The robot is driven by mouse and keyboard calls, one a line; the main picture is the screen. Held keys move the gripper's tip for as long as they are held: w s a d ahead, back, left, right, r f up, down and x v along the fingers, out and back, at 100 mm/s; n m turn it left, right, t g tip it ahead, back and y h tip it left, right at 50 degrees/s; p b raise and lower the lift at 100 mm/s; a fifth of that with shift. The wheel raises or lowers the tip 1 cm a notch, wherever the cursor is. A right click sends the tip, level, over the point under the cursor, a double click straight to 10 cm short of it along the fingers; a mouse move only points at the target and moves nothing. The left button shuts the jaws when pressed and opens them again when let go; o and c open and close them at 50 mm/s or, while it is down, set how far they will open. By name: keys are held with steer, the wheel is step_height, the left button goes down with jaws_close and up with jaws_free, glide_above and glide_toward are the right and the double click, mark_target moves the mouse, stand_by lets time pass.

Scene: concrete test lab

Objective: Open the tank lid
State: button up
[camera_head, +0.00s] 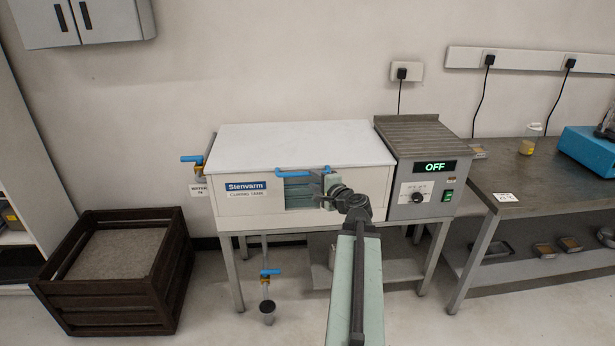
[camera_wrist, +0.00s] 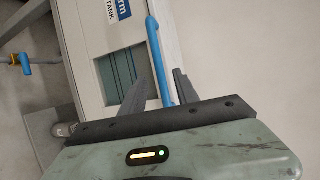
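The curing tank (camera_head: 258,198) is a white box labelled Stenvarm on a metal frame. Its pale flat lid (camera_head: 290,143) lies shut on top. A blue bar handle (camera_head: 300,172) runs along the lid's front edge; it also shows in the wrist view (camera_wrist: 154,50). My gripper (camera_head: 322,182) is at the handle's right end, in front of the tank. In the wrist view my gripper (camera_wrist: 161,65) has its two dark fingers apart, one on each side of the blue bar. I cannot tell whether either finger touches it.
A grey control box (camera_head: 420,175) reading OFF adjoins the tank's right side. A metal bench (camera_head: 540,185) stands further right. A dark wooden crate (camera_head: 75,318) sits on the floor at left. A blue-handled drain valve (camera_head: 270,272) hangs below the tank. The wall above the lid is clear.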

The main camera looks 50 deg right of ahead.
mark_target(305, 175)
steer(key=b+x, duration=0.1)
steer(key=x, duration=0.6)
steer(key=shift+w+f, duration=0.1)
steer(key=shift+w, duration=0.1)
jaws_close()
stand_by(1.0)
